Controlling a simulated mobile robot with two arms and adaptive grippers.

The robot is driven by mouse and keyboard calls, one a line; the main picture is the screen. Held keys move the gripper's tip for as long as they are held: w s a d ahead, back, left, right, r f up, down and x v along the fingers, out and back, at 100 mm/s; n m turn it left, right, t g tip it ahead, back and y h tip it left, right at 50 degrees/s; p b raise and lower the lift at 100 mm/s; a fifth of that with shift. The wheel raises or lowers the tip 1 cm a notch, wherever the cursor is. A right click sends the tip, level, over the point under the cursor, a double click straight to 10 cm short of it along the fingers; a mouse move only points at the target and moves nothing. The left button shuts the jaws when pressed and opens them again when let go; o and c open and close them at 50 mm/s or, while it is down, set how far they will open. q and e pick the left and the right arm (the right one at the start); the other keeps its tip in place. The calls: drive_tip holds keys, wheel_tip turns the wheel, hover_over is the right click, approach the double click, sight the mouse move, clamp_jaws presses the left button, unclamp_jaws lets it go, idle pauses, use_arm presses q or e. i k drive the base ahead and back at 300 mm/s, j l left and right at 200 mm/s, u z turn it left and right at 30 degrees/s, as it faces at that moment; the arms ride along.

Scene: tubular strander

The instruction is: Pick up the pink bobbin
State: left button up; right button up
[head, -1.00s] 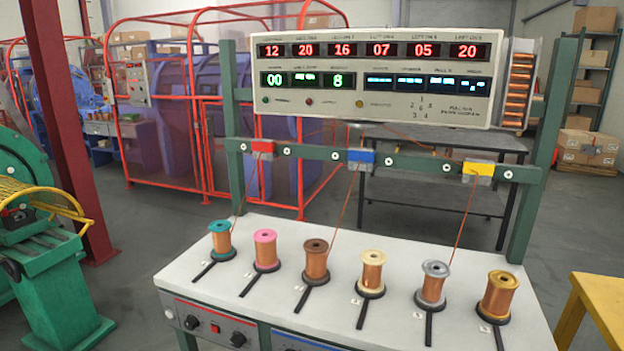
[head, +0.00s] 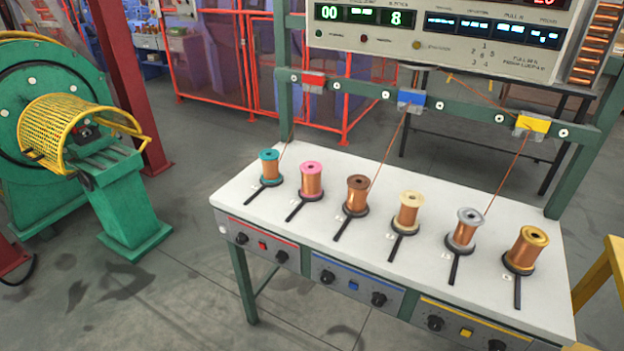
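The pink bobbin (head: 311,180) has a pink top flange and copper wire wound on it. It stands upright on a dark round base on the white table (head: 400,262), second from the left in a row. The teal bobbin (head: 270,167) stands to its left and the brown bobbin (head: 357,195) to its right. A dark bar runs from its base toward the front edge. Neither of my grippers is in view.
Cream (head: 408,211), silver (head: 465,230) and gold (head: 526,250) bobbins continue the row to the right. Copper wires rise to a green crossbar (head: 350,87) behind the row. A green machine (head: 60,140) stands at the left, and a yellow frame (head: 603,275) at the right edge. Grey floor lies open between machine and table.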

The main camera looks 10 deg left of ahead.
sight(311, 170)
drive_tip(key=i+j, duration=0.15)
drive_tip(key=j, duration=0.2)
drive_tip(key=i+j, duration=0.1)
drive_tip(key=j, duration=0.25)
drive_tip(key=i+j, duration=0.15)
drive_tip(key=j, duration=0.25)
drive_tip(key=i+j, duration=0.15)
drive_tip(key=j, duration=0.2)
